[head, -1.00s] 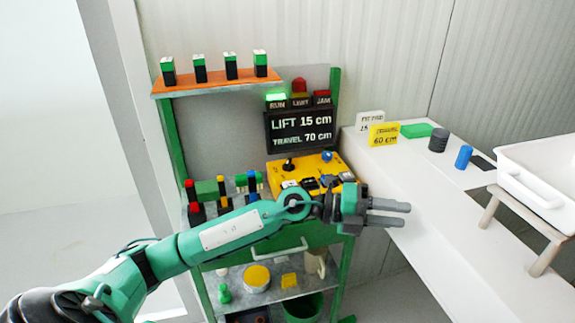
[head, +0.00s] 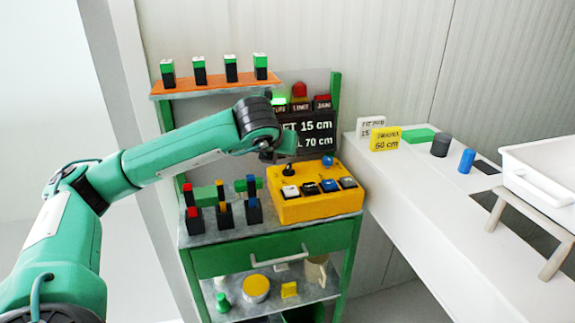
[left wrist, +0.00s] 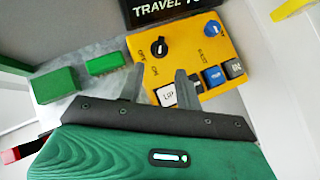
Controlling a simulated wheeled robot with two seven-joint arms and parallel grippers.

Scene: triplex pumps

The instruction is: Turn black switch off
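The yellow control box (head: 290,209) stands on the green cart's top. Its black rotary switch (head: 289,169) is at the box's back left; it also shows in the left wrist view (left wrist: 159,47), beside OFF and ON labels. Which label the knob points to is hard to tell. My left gripper (head: 278,154) is just above and behind the switch in the head view, its fingers mostly hidden. In the left wrist view its two fingers (left wrist: 161,82) are apart with nothing between them, below the knob in the picture and not touching it. My right gripper is not in view.
A blue knob (left wrist: 212,29) and several push buttons share the box. The dark LIFT/TRAVEL sign (head: 318,131) stands behind, partly covered by my arm. Small green blocks (left wrist: 55,85) and lever switches (head: 222,209) are left of the box. A white counter (head: 400,180) is at right.

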